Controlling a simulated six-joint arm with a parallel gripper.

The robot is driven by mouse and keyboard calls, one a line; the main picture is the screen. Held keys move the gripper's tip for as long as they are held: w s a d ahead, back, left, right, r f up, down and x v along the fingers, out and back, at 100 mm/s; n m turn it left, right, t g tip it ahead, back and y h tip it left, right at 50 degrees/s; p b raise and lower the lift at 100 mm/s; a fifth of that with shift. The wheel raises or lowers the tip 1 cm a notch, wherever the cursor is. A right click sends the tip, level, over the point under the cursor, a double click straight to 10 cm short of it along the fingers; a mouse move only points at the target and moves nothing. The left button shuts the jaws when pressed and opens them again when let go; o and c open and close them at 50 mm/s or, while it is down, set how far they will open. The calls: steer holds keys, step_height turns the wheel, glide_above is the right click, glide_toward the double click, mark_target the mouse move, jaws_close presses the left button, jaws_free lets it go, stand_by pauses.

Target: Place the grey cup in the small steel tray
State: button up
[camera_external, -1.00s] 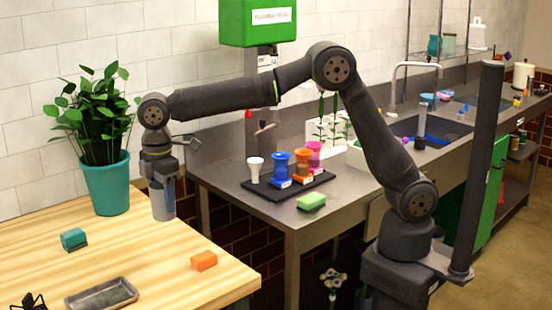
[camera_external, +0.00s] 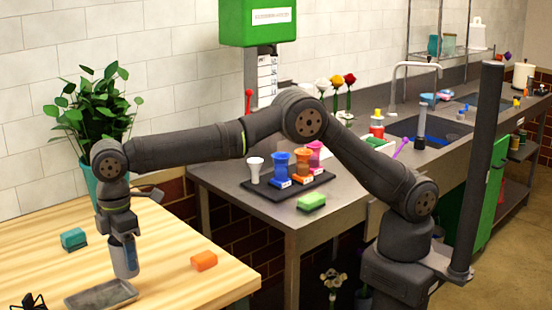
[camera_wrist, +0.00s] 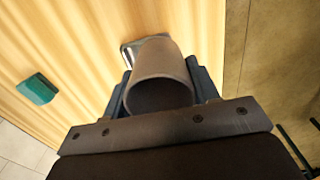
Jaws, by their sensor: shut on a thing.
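The grey cup (camera_external: 125,258) is held in my gripper (camera_external: 122,236) above the wooden table, roughly upright in the external view. In the wrist view the cup (camera_wrist: 160,80) sits between the two fingers of my gripper (camera_wrist: 160,88), its open end facing the camera. The small steel tray (camera_external: 82,301) lies on the table just below and to the left of the cup in the external view. In the wrist view a corner of the tray (camera_wrist: 127,52) shows behind the cup; the rest is hidden by it.
A teal block (camera_external: 74,239) and an orange block (camera_external: 204,260) lie on the wooden table (camera_external: 175,285). A potted plant (camera_external: 85,115) stands behind my arm. A black spidery object (camera_external: 30,301) is at the lower left. The steel counter holds a black tray of coloured cups (camera_external: 281,168).

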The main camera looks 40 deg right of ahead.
mark_target(126, 273)
steer(key=shift+s+a+f, duration=0.25)
steer(key=shift+a+f, duration=0.05)
steer(key=shift+f, duration=1.9)
steer(key=shift+f, duration=0.1)
steer(key=shift+f, duration=0.35)
steer(key=o, duration=1)
steer(key=shift+o, duration=0.2)
step_height(126, 273, up, 13)
steer(key=shift+f, duration=0.1)
